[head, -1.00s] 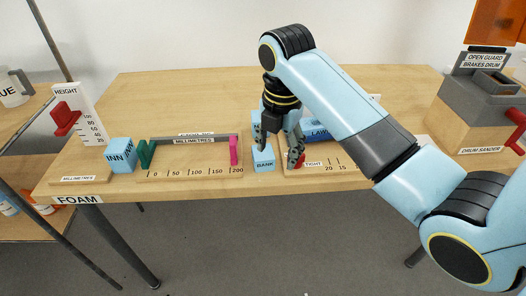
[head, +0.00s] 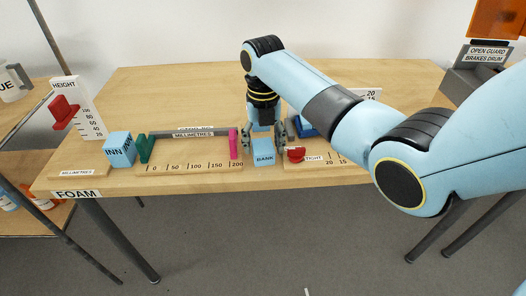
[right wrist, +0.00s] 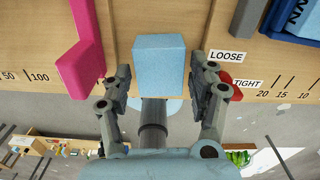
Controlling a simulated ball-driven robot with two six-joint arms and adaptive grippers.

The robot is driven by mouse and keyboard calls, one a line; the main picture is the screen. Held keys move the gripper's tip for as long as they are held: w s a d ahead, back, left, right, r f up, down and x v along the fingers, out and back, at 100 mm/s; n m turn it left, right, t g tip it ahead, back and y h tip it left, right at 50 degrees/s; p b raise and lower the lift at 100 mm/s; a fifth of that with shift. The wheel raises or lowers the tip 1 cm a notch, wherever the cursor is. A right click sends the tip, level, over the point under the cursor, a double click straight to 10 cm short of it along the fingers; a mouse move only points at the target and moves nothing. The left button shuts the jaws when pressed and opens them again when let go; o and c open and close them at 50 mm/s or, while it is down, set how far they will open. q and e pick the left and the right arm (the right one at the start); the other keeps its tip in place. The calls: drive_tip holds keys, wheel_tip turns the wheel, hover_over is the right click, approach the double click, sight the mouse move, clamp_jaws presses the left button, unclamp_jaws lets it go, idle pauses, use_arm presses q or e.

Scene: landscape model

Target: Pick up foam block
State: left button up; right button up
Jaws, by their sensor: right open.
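A light blue foam block (head: 264,158) labelled BANK stands at the front edge of the wooden table, between the millimetre gauge and the TIGHT/LOOSE gauge. It also shows in the right wrist view (right wrist: 158,62). My right gripper (head: 264,146) points down at the block, with a finger on each side of it. In the right wrist view my right gripper (right wrist: 163,80) is open, and gaps show between its fingers and the block. A second light blue block (head: 120,149), lettered INN, stands at the left. My left gripper is not in view.
The millimetre gauge (head: 190,167) with its pink jaw (head: 233,144) stands close left of the BANK block. A red knob (head: 296,155) is close on the right. A height gauge (head: 92,112) stands far left. The back of the table (head: 170,90) is clear.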

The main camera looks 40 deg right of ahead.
wheel_tip(320, 180, down, 2)
drive_tip(key=shift+f, duration=0.15)
drive_tip(key=c, duration=0.5)
drive_tip(key=shift+r, duration=0.4)
drive_tip(key=r, duration=0.4)
drive_tip(key=shift+s+d, duration=0.1)
drive_tip(key=shift+d, duration=0.3)
drive_tip(key=s+d+r, duration=0.1)
drive_tip(key=d+r, duration=0.1)
drive_tip(key=d, duration=0.1)
drive_tip(key=s+d+r, duration=0.1)
drive_tip(key=d+r, duration=0.1)
drive_tip(key=d, duration=0.1)
drive_tip(key=s+d+r, duration=0.1)
drive_tip(key=d+r, duration=0.1)
drive_tip(key=d, duration=0.2)
drive_tip(key=shift+s+d+r, duration=0.1)
drive_tip(key=shift+s+r, duration=0.05)
drive_tip(key=shift+s, duration=0.25)
